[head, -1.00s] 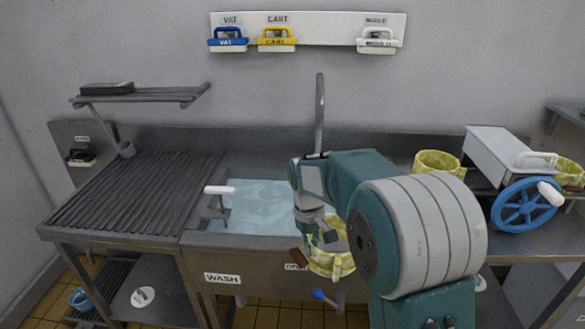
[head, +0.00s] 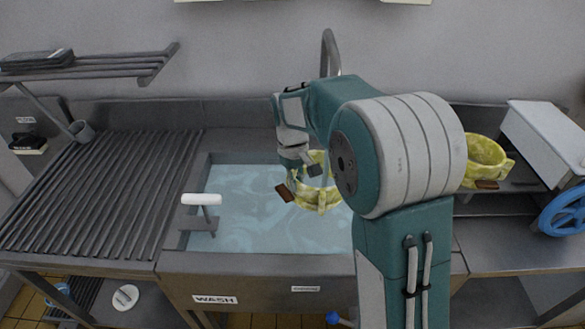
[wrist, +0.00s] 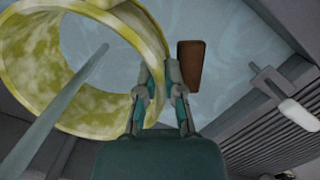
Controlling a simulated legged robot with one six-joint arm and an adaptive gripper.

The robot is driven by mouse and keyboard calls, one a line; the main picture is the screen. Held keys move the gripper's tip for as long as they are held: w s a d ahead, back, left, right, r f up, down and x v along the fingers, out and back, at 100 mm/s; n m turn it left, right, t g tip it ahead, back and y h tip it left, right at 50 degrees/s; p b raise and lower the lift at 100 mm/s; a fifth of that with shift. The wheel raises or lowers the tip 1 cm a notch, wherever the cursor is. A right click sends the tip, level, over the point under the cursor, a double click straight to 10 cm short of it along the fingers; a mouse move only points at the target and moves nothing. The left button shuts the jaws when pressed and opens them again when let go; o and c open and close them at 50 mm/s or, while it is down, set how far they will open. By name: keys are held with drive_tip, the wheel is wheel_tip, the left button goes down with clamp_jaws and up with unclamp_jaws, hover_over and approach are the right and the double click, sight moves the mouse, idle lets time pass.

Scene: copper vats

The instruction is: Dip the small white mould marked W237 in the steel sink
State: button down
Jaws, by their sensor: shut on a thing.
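A mottled yellow, ring-shaped mould (head: 318,199) with a small handle hangs over the steel sink (head: 270,262). It looks yellow rather than white, and no W237 mark is readable. My gripper (head: 300,170) is shut on the mould's wall; the arm partly hides the grip. In the wrist view the mould (wrist: 143,32) fills the upper left, and my fingers (wrist: 159,80) close on its right side. A brown tag (wrist: 190,66) is beside the fingers. Pale blue water (head: 240,225) fills the sink. I cannot tell whether the mould touches it.
The tap (head: 330,50) rises behind the mould. A white-handled lever (head: 202,199) stands at the sink's left side. A ribbed drainboard (head: 100,190) lies left. Another yellow mould (head: 486,160) and a white box with a blue wheel (head: 566,212) stand right.

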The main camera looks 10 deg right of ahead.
drive_tip(key=shift+w, duration=0.15)
wheel_tip(320, 180, down, 18)
drive_tip(key=shift+d+f, duration=0.2)
idle(1.0)
drive_tip(key=shift+d, duration=0.1)
idle(0.4)
drive_tip(key=shift+d, duration=0.5)
drive_tip(key=shift+a, duration=0.2)
drive_tip(key=shift+a, duration=0.4)
drive_tip(key=shift+d, duration=0.1)
drive_tip(key=shift+d, duration=0.5)
